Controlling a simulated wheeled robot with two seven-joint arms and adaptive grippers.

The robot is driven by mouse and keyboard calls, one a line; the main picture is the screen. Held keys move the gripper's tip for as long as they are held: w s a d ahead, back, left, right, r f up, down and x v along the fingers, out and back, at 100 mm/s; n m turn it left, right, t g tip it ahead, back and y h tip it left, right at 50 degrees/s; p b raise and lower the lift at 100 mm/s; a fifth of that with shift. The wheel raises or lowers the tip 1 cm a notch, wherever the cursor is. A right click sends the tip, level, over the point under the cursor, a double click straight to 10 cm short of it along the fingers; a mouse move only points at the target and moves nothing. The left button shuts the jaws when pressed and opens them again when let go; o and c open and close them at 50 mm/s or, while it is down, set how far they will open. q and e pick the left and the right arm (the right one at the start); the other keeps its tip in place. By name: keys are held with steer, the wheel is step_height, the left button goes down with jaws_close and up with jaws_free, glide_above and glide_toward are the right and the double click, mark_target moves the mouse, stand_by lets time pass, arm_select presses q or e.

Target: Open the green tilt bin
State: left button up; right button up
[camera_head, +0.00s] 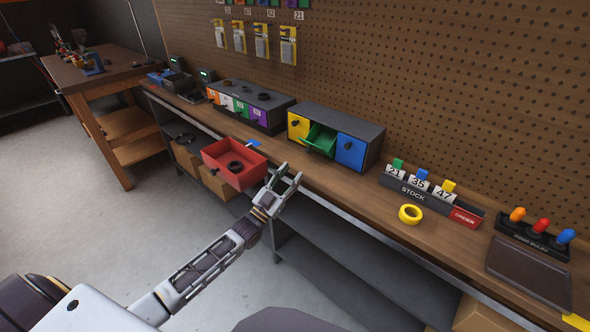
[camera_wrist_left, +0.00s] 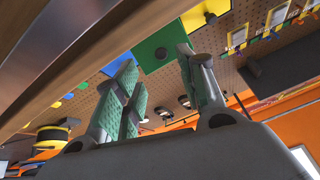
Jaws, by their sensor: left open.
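The green tilt bin (camera_head: 321,139) is the middle of three in a grey cabinet (camera_head: 350,124) on the bench. It is tilted outward, and its open top and inside show in the head view. Its front, with a dark knob, also shows in the left wrist view (camera_wrist_left: 168,39). The yellow bin (camera_head: 298,125) at its left and the blue bin (camera_head: 349,152) at its right look closed. My left gripper (camera_head: 288,175) is open and empty, in front of and below the green bin, near the bench's front edge, apart from the knob. My right gripper is not in view.
A red tray (camera_head: 234,162) with dark rings sits at the left of my gripper. A second drawer cabinet (camera_head: 250,104) stands further left. A yellow tape roll (camera_head: 410,214) and a stock sign (camera_head: 415,196) stand to the right. Pegboard rises behind the bench.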

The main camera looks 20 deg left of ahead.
arm_select(q)
steer(key=shift+v, duration=1.75)
